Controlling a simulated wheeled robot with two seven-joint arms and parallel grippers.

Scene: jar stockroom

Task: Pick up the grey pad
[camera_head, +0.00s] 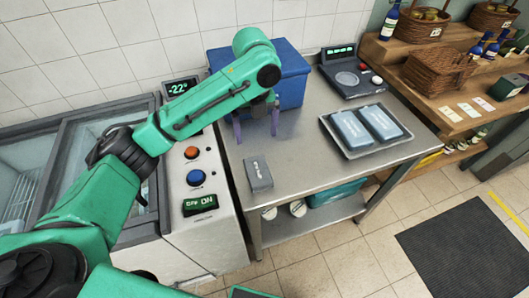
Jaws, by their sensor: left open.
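The grey pad (257,174), a small grey block with pale marking on it, lies on the steel table (310,150) near its front left corner. My left gripper (256,134) is open, with its two purple fingers pointing down and apart. It is over the table, behind the pad in the picture, in front of a blue box. Nothing shows between the fingers. The pad is in full view and apart from the fingers. My right gripper is not in view.
A blue box (292,88) stands at the table's back left. A dark scale (350,72) is at the back, and a tray (391,146) with two blue-grey packs is at the right. A freezer with a control panel (196,160) adjoins the left. The table's middle is clear.

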